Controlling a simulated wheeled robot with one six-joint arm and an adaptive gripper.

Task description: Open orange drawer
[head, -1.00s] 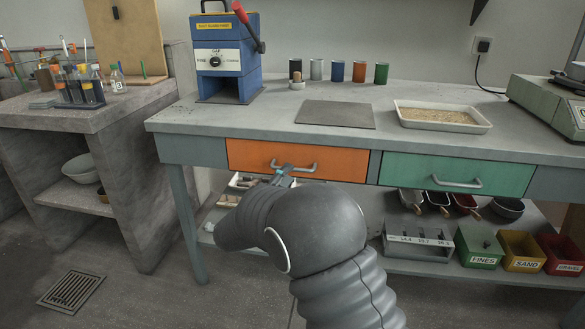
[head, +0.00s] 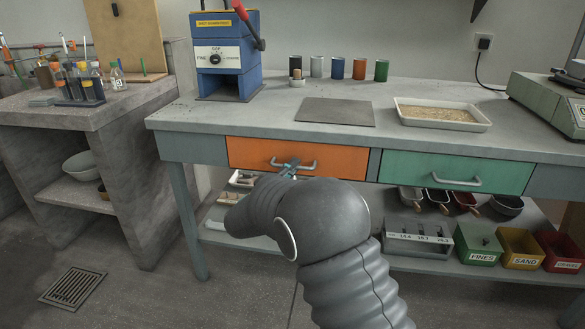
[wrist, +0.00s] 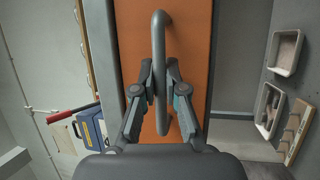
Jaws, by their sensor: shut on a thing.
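The orange drawer (head: 250,155) is in the bench front, left of the green drawer. Its face looks level with the bench front, so it appears closed. Its grey bar handle (head: 308,167) runs across the middle of the face. My gripper (head: 287,170) is at the handle, left of its middle in the head view. In the wrist view, the two fingers of my gripper (wrist: 159,92) are shut on the handle (wrist: 159,40), one on each side of the bar, with the orange face (wrist: 190,45) behind. My arm hides part of the area below the drawer.
The green drawer (head: 430,172) is to the right. A blue machine (head: 226,55) and a sand tray (head: 442,113) stand on the bench top. The floor in front is clear.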

